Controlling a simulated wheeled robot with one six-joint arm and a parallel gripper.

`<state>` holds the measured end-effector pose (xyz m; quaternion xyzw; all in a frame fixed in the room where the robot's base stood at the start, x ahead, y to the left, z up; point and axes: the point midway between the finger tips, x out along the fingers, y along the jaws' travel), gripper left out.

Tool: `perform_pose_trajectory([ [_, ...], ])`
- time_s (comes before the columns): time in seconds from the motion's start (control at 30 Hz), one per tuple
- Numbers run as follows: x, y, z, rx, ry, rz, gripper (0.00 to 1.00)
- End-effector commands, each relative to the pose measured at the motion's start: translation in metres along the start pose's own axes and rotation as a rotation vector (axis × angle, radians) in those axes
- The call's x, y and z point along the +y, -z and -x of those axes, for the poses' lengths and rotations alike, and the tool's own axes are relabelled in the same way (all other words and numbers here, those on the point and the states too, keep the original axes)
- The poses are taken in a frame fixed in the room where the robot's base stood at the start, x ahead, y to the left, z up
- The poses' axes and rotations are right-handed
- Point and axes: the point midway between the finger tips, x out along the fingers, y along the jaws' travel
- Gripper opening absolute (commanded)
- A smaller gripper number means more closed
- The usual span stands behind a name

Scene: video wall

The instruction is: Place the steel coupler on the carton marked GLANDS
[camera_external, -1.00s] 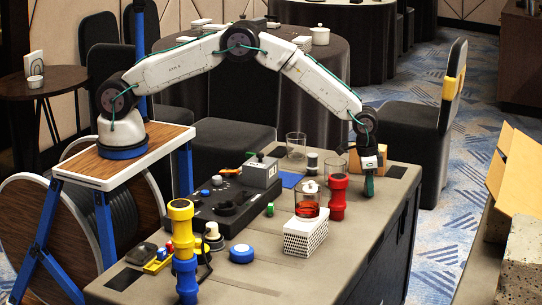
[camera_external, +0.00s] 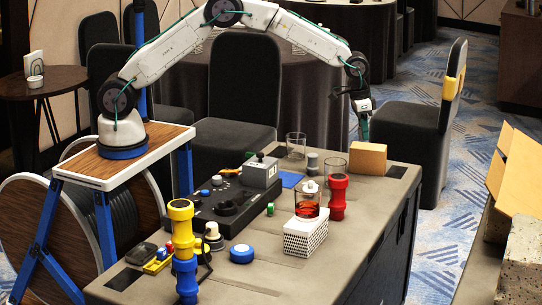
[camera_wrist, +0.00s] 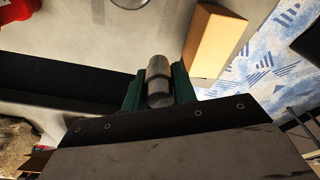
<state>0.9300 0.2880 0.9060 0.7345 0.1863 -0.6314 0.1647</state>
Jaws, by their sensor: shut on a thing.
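My gripper (camera_external: 363,130) is raised above the far right end of the table in the external view. In the wrist view its green fingers (camera_wrist: 159,88) are shut on the steel coupler (camera_wrist: 158,72), a short grey cylinder. The coupler is too small to make out in the external view. A plain brown carton (camera_external: 368,158) stands on the table below my gripper. It also shows ahead and right of the coupler in the wrist view (camera_wrist: 214,42), apart from it. I cannot read any GLANDS marking on it.
A red cylinder (camera_external: 338,197) and clear glasses stand left of the carton. A white perforated block (camera_external: 305,238) bears a glass of red liquid (camera_external: 306,203). A black control panel (camera_external: 231,203) lies further left. The table's right edge is close to the carton.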

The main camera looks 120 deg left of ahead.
Motion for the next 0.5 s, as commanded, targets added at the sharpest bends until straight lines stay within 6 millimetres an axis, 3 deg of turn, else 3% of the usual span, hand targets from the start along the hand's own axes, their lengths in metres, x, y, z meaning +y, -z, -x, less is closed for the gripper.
perform_pose_trajectory([
  [0.03, -0.026, -0.011, 0.011, 0.0, 0.002, 0.023, 0.05],
  [0.1, -0.057, -0.029, 0.022, -0.001, 0.003, 0.039, 0.05],
  [0.23, -0.102, -0.072, 0.033, -0.009, 0.004, 0.043, 0.05],
  [0.37, -0.125, -0.113, 0.033, -0.021, 0.0, 0.017, 0.05],
  [0.5, -0.124, -0.141, 0.02, -0.037, -0.006, -0.037, 0.05],
])
